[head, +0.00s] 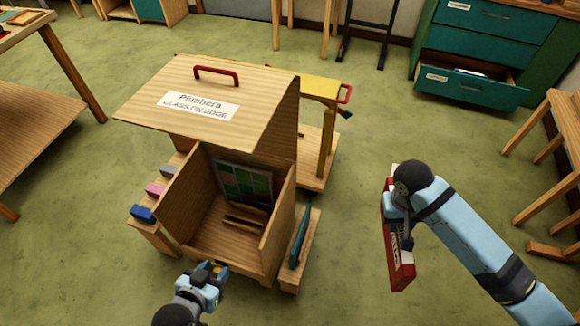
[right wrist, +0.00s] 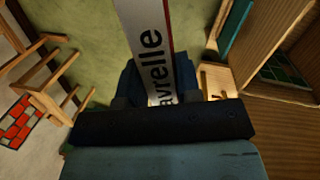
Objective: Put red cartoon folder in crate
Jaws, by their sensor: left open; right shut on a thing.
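The red cartoon folder (head: 400,262) is held on edge by my right gripper (head: 401,225), to the right of the crate and apart from it. In the right wrist view the folder's white lettered spine (right wrist: 150,50) with a red edge rises from between the fingers. The wooden crate (head: 190,208) stands in the middle of the head view, its lid (head: 235,115) raised, with a red handle and a "GLASS ON EDGE" label. A green patterned panel stands inside against the back. My left gripper (head: 207,284) is open and empty by the crate's front left.
Blue, pink and grey blocks (head: 155,190) sit on a ledge left of the crate. A teal item (head: 300,237) leans on its right side. A yellow frame (head: 328,90) stands behind. A teal cabinet (head: 465,80) has an open drawer. Green floor lies clear between crate and folder.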

